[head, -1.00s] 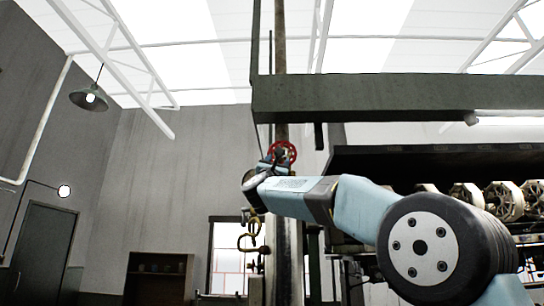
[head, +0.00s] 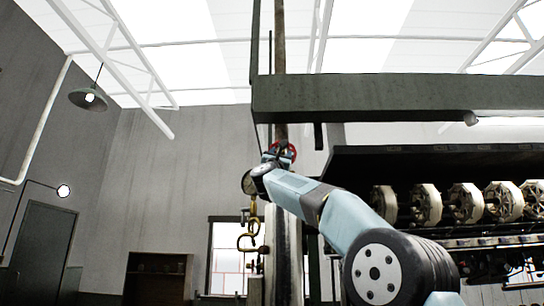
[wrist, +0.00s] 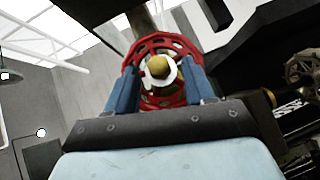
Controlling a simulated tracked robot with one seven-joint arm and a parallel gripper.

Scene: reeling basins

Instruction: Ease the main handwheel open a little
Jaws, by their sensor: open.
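The red main handwheel (wrist: 160,100), with a brass nut at its hub, faces me in the wrist view. In the head view the handwheel (head: 291,152) sits on the upright pipe and is partly hidden by my wrist. My gripper (wrist: 160,66) is open, with one blue finger at the left side of the wheel and the other at the right. The fingers overlap the rim in the picture; I cannot tell whether they touch it. The gripper (head: 275,155) is small and partly hidden in the head view.
A dark overhead beam (head: 390,97) runs above my arm. A row of reels (head: 465,203) stands at the right. The space to the left looks open.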

